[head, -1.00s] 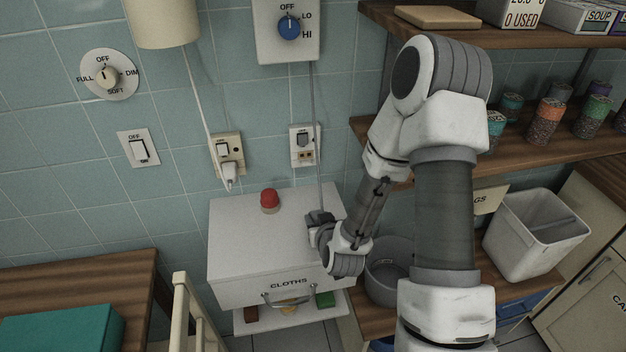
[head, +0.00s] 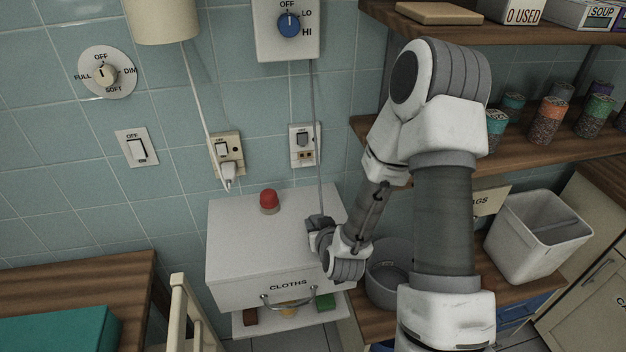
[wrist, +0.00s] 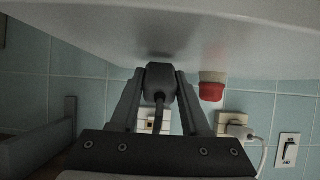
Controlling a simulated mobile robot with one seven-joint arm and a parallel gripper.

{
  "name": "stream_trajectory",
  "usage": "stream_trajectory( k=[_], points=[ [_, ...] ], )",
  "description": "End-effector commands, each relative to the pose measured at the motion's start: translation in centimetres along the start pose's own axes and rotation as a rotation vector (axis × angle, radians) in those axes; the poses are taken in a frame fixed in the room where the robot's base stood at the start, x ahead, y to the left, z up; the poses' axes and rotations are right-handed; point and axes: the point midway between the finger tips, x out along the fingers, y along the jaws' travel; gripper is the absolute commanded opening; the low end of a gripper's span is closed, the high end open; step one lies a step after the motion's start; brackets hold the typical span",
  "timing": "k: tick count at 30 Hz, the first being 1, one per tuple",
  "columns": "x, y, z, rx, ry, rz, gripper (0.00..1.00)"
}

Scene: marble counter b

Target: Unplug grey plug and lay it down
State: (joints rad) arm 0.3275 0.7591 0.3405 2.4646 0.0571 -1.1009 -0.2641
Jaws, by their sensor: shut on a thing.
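The grey plug (wrist: 160,80) is between the two fingers of my gripper (wrist: 160,88), and a dark cord runs from it. In the head view my gripper (head: 318,224) is at the right part of the top of the white CLOTHS box (head: 245,235). In the wrist view the plug is close to the white box surface, with a dark shadow beside it; I cannot tell whether it touches. The grey cord (head: 316,120) runs up to the blue-dial heater control (head: 288,48). The wall outlet (head: 302,158) above the box has bare sockets.
A white plug (head: 228,172) sits in the left outlet (head: 238,143). A red knob (head: 269,199) stands on the box top near the wall. A grey pot (head: 385,290) is right of the box. The left part of the box top is clear.

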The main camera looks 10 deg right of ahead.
Motion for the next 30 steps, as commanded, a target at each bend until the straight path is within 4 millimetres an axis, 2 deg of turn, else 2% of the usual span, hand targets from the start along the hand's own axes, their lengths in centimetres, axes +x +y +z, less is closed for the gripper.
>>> stream_trajectory(
  k=[6,7,12,13,30],
  points=[
    [0.18,0.0,0.32,0.0,0.0,0.0,0.0],
    [0.17,0.0,0.29,0.0,0.0,0.0,0.48],
    [0.14,0.0,0.25,0.0,0.0,0.0,0.78],
    [0.14,0.0,0.25,0.0,0.0,0.0,0.81],
    [0.18,0.05,-0.26,0.0,0.0,0.0,0.81]
  ],
)
